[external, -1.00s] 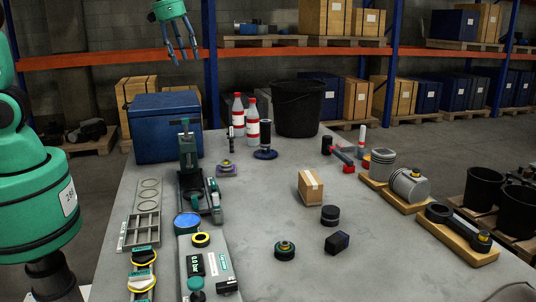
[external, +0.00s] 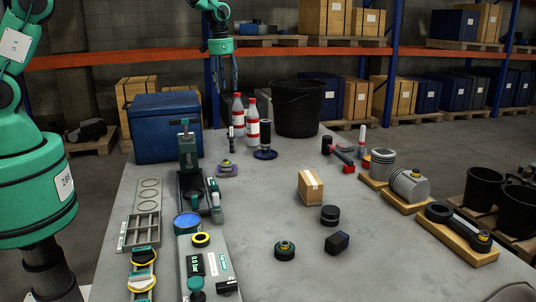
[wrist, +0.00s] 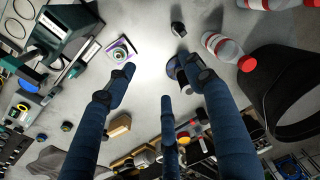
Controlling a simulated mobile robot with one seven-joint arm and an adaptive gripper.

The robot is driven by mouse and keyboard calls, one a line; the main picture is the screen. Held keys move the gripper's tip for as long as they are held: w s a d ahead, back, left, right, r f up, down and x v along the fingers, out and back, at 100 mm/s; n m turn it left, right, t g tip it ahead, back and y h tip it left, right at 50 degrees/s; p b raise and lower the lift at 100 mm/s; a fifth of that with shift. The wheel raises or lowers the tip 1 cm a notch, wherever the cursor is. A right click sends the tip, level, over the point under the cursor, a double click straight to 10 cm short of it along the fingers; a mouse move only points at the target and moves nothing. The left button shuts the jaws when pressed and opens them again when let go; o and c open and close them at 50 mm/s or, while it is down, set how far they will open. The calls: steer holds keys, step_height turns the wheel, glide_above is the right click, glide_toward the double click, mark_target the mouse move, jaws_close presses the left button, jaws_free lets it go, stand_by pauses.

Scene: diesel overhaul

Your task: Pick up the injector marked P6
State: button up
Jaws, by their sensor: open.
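I can read no P6 mark in any view, so I cannot tell which part is that injector. A small part on a purple-edged pad (external: 227,170) sits on the bench; it also shows in the wrist view (wrist: 122,52). A small dark upright part (external: 231,131) stands beside the bottles and shows in the wrist view (wrist: 178,29). A dark cylinder on a round blue base (external: 265,141) is partly hidden by a finger in the wrist view. My gripper (external: 228,84) is open and empty, high above the far end of the bench; its three fingers (wrist: 163,82) are spread.
Red-capped bottles (external: 252,122) and a black bucket (external: 297,108) stand at the back. A blue box (external: 168,127) is at the back left. A test fixture (external: 188,158) and a grey tray (external: 143,230) occupy the left side. A cardboard box (external: 311,188) is mid-bench.

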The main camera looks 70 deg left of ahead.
steer(key=p, duration=0.2)
glide_above(231, 136)
steer(key=a, duration=0.1)
step_height(231, 136, down, 9)
steer(key=shift+w+f+g, duration=0.2)
steer(key=shift+f+g, duration=0.05)
steer(key=shift+g, duration=0.15)
steer(key=shift+f, duration=0.1)
steer(key=shift+f+p, duration=0.3)
steer(key=shift+f, duration=3.9)
steer(key=shift+f, duration=0.1)
steer(key=shift+f+p, duration=0.5)
steer(key=shift+f, duration=2)
jaws_close()
